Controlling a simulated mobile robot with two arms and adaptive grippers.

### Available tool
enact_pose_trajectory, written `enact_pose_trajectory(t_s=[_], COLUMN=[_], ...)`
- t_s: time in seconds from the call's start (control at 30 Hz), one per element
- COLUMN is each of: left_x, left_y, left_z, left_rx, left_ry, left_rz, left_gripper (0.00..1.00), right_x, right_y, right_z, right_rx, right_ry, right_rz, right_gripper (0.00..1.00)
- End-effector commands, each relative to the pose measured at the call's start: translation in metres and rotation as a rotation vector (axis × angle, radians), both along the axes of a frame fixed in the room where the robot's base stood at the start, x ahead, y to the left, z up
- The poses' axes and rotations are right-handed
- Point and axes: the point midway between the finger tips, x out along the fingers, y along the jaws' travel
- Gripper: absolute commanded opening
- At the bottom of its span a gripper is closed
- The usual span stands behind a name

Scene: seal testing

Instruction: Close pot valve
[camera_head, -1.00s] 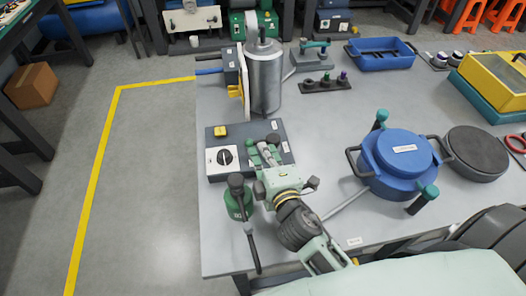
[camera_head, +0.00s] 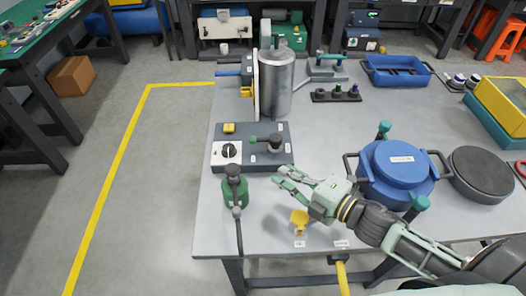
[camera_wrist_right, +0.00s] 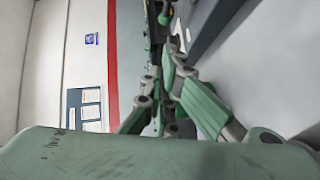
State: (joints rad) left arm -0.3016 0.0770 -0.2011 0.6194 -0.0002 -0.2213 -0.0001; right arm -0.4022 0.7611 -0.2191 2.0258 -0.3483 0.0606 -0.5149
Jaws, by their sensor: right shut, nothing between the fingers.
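A grey panel (camera_head: 218,161) lies on the table and carries a small dark valve (camera_head: 275,143) with a green handle (camera_head: 254,141) pointing left. A steel cylinder (camera_head: 276,85) stands behind it, and a blue lidded pot (camera_head: 398,172) with teal-topped clamps stands to the right. I cannot tell which vessel the valve serves. My right gripper (camera_head: 279,175) is shut and empty, in front of the panel and a little below the valve in the picture, apart from the handle. Its green finger links also fill the middle of the right wrist view (camera_wrist_right: 176,62). My left gripper is not in view.
A green bottle (camera_head: 235,191) with a black top and hose stands left of my gripper. A yellow fitting (camera_head: 300,217) is close below it. A dark round disc (camera_head: 482,172) and blue tray (camera_head: 397,77) are farther right. The table's middle is fairly clear.

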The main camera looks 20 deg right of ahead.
Motion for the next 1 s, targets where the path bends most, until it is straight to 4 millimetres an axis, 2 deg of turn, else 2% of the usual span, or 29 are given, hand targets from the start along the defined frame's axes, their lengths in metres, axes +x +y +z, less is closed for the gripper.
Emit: enact_pose_trajectory(t_s=[0.2,0.53,0.73,1.0], left_x=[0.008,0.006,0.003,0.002], left_y=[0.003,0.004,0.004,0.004], left_z=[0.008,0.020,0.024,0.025], left_rx=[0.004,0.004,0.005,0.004], left_ry=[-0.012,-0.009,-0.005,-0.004], left_rz=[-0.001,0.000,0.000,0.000], left_gripper=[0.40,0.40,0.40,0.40], right_x=[0.030,0.082,0.106,0.116], right_y=[0.016,0.046,0.036,0.033], right_z=[-0.001,-0.009,-0.016,-0.020], right_rx=[0.001,0.000,-0.002,-0.001], right_ry=[-0.005,-0.004,-0.001,0.000], right_rz=[-0.003,-0.001,-0.004,-0.002], right_gripper=[0.00,0.00,0.00,0.00])
